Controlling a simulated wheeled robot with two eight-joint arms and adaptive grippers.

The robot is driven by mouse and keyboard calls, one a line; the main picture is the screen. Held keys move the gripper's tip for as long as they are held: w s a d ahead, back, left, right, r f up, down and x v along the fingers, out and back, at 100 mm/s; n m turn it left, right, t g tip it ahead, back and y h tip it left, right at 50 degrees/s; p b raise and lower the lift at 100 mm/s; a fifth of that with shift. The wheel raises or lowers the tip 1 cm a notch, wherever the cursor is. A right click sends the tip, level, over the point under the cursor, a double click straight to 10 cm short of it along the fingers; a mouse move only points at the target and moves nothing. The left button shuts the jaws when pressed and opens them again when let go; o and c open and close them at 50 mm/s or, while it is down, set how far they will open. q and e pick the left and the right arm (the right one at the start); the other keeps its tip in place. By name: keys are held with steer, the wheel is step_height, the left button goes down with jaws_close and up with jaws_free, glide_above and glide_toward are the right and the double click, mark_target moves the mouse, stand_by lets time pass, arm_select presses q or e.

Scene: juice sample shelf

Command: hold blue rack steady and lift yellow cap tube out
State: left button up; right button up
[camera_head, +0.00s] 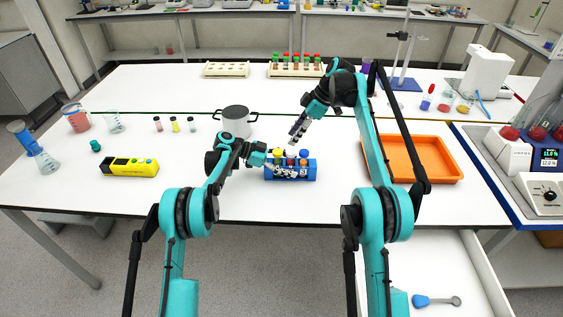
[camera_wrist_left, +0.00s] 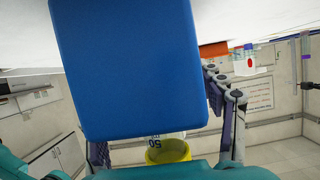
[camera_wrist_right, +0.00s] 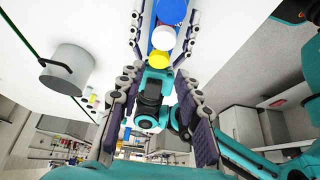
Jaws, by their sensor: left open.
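The blue rack (camera_head: 291,172) stands on the white table with a row of capped tubes. The yellow cap tube (camera_head: 280,154) is at its left end, and its yellow cap also shows in the right wrist view (camera_wrist_right: 158,60). My left gripper (camera_head: 262,158) is open at the rack's left end. The rack's blue face fills much of the left wrist view (camera_wrist_left: 130,70), with a yellow cap (camera_wrist_left: 168,151) below it; whether the fingers touch the rack is unclear. My right gripper (camera_head: 294,134) is open and empty, tilted down above the rack, its fingers apart in its wrist view.
A grey pot (camera_head: 235,123) stands behind my left gripper. An orange tray (camera_head: 425,158) lies to the right, and a yellow device (camera_head: 130,167) to the left. Tube racks (camera_head: 296,70) stand at the back. The table in front of the blue rack is clear.

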arm_select(q)
steer(key=c, duration=1.4)
arm_select(e)
steer(key=o, duration=0.5)
steer(key=shift+r, duration=0.15)
step_height(320, 180, up, 3)
steer(key=s+m+h, duration=0.1)
steer(key=m, duration=0.1)
glide_above(281, 152)
steer(key=d, duration=0.2)
steer(key=shift+t, duration=0.4)
steer(key=f, duration=0.6)
steer(key=shift+s+f, duration=0.15)
steer(key=shift+s, duration=0.1)
steer(key=shift+x, duration=2.6)
